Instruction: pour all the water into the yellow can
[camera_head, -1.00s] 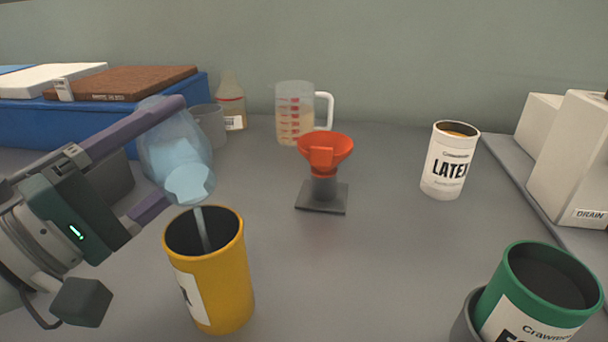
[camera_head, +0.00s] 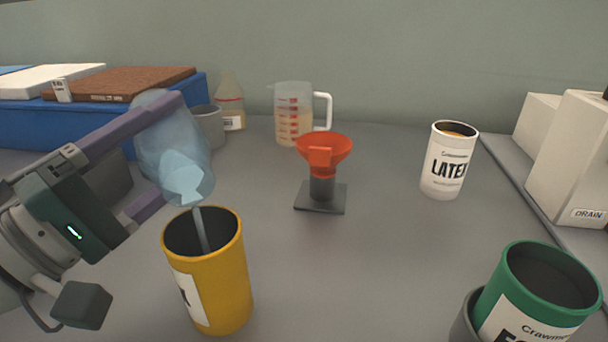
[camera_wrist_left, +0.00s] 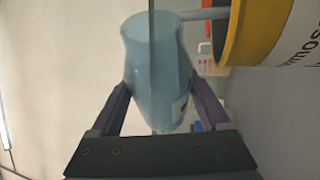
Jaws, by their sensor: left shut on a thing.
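My left gripper (camera_head: 160,158) is shut on a translucent blue vessel (camera_head: 170,140). The vessel is tilted steeply, its mouth down over the yellow can (camera_head: 222,290). A pale stream of water (camera_head: 202,229) runs from the mouth into the can's dark opening. Some light blue water (camera_head: 187,184) shows near the vessel's mouth. In the left wrist view the vessel (camera_wrist_left: 152,70) sits between both fingers, with the yellow can (camera_wrist_left: 232,40) beside it. The water level inside the can is hidden. My right gripper is not in view.
An orange funnel (camera_head: 322,150) on a dark stand is at the centre. A measuring jug (camera_head: 294,115) and a bottle (camera_head: 230,103) stand behind. A white LATEX can (camera_head: 446,165) and a green can (camera_head: 535,310) are on the right. A blue bin (camera_head: 60,125) is back left.

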